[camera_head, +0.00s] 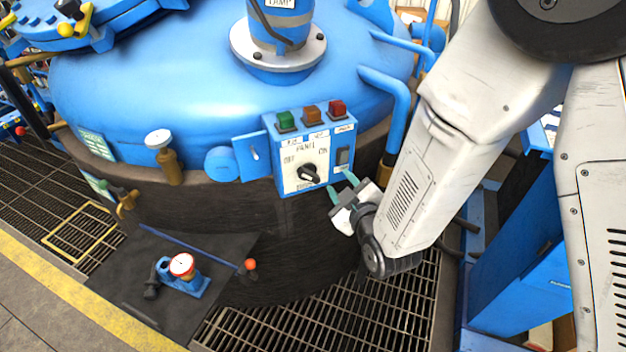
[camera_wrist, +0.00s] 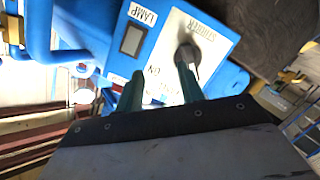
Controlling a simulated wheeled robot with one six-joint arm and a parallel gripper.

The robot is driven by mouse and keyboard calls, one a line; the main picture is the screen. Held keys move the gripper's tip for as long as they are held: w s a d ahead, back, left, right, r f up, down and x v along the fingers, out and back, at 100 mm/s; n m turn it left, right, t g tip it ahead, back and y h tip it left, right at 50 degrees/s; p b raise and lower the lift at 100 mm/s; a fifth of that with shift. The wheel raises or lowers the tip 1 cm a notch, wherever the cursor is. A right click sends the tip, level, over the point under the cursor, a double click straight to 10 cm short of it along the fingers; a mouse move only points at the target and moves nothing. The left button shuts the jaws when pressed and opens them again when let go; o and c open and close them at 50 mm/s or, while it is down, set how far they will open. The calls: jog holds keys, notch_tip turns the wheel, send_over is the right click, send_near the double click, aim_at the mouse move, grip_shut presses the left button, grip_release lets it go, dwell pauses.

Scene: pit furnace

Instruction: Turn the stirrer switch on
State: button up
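The stirrer switch (camera_head: 309,173) is a black rotary knob on a white panel face, with OFF printed to its left and ON to its upper right. I cannot tell surely which label it points at. My gripper (camera_head: 341,184) is just right of the knob, its two green fingers open and apart with nothing between them. In the wrist view the knob (camera_wrist: 188,53) shows below the STIRRER label. One finger of my gripper (camera_wrist: 158,72) overlaps the knob's near edge there; I cannot tell whether they touch. The other finger is near the ON label.
The blue control box (camera_head: 267,150) also carries green (camera_head: 286,121), orange (camera_head: 312,115) and red (camera_head: 337,108) buttons, and a rocker lamp switch (camera_head: 343,156) close above my fingers. A blue pipe (camera_head: 401,105) rises right of the box. Grating lies below.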

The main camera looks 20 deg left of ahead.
aim_at(311, 179)
jog(key=s+a+f+n+y, duration=0.2)
jog(key=s+a, duration=0.1)
jog(key=s, duration=0.1)
jog(key=shift+t, duration=0.4)
jog(key=x, duration=0.7)
jog(key=shift+w+a+f, duration=0.1)
jog(key=shift+w+a, duration=0.1)
jog(key=shift+w, duration=0.15)
jog(key=shift+d, duration=0.1)
grip_shut()
